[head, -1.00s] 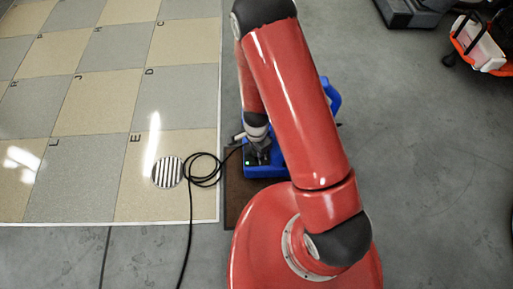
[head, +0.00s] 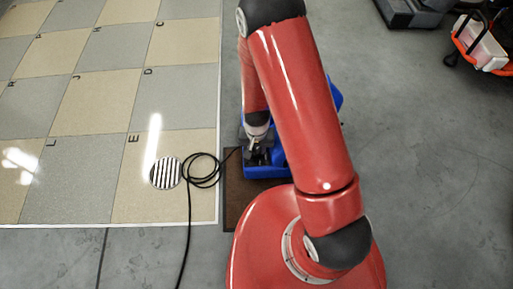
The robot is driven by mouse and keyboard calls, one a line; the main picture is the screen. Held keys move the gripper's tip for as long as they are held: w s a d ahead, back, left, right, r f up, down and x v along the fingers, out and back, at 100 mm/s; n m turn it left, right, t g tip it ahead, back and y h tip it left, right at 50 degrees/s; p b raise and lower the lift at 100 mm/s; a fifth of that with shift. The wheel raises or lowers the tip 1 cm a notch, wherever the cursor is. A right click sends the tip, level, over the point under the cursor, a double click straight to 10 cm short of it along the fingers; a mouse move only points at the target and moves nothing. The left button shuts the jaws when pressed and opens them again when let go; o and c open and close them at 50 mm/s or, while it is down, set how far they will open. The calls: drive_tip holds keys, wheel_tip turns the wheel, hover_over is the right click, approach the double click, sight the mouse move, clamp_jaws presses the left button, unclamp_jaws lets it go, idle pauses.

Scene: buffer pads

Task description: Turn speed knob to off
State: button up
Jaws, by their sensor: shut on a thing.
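A blue machine (head: 264,172) stands on a brown mat (head: 234,195), largely hidden behind my red arm; a blue part of it shows to the right of the arm. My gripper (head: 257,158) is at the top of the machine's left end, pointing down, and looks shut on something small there. The speed knob itself cannot be made out; my gripper and wrist cover that spot.
A black cable (head: 203,171) coils on the tiled floor (head: 70,195) beside a round striped drain (head: 165,173). An orange and black cart (head: 482,42) and a dark grey case (head: 415,12) stand at the upper right. The grey floor at right is clear.

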sight(256, 150)
drive_tip(key=shift+n, duration=0.5)
idle(0.3)
drive_tip(key=o, duration=1)
drive_tip(key=shift+r+p, duration=0.8)
drive_tip(key=shift+r, duration=3.1)
